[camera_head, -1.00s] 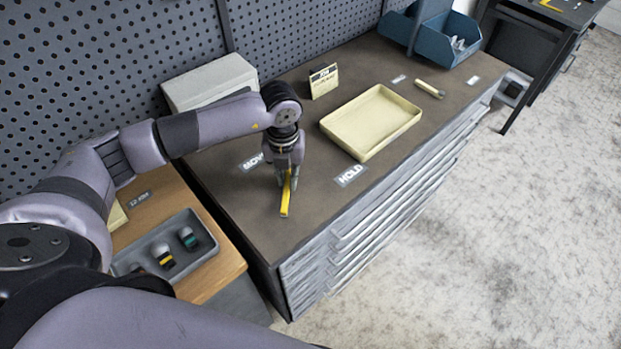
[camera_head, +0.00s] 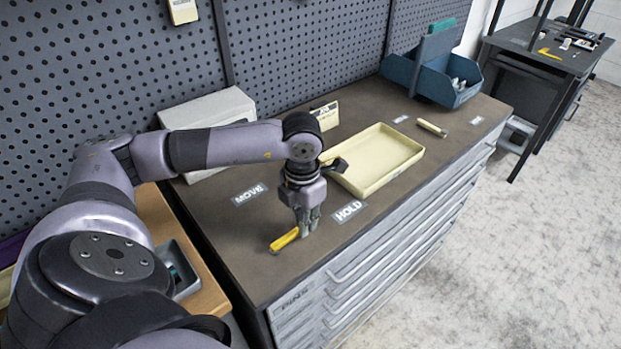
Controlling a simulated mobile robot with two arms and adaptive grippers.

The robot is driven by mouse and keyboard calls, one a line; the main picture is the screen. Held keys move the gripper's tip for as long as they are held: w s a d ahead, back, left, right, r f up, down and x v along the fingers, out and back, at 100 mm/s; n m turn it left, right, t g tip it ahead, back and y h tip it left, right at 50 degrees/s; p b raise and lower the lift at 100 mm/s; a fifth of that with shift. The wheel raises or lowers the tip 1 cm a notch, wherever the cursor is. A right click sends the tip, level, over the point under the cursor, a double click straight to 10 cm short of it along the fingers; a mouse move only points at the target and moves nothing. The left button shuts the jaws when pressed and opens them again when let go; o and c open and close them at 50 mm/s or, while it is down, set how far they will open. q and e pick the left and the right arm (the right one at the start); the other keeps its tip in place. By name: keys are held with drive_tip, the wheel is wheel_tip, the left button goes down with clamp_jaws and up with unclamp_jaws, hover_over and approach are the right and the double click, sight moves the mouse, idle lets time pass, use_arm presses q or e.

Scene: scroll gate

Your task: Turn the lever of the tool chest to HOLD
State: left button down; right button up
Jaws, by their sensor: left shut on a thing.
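The yellow lever (camera_head: 284,240) is on the dark top of the tool chest (camera_head: 225,225), near its left front. It lies slanted in the picture, its bare end to the lower left and its other end at my left gripper. My left gripper (camera_head: 307,232) points down and is shut on the lever's right end, which its fingers partly hide. The white HOLD label (camera_head: 348,211) is just right of the fingers. The MOVE label (camera_head: 249,194) is further left and back. My right gripper is not in view.
A cream tray (camera_head: 405,162) stands behind the HOLD label. A small sign (camera_head: 325,116), a white box (camera_head: 210,110) and a blue bin (camera_head: 432,82) stand toward the back. A pale handled item (camera_head: 432,128) lies right of the tray. A wooden surface (camera_head: 205,298) adjoins at left.

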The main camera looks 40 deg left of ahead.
use_arm(q)
drive_tip(key=shift+d+m, duration=0.15)
drive_tip(key=shift+m, duration=0.15)
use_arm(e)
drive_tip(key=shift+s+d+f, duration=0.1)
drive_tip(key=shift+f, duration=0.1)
use_arm(q)
drive_tip(key=c, duration=1.6)
unclamp_jaws()
drive_tip(key=shift+r, duration=0.15)
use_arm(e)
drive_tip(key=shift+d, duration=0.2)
use_arm(q)
wheel_tip(320, 180, up, 12)
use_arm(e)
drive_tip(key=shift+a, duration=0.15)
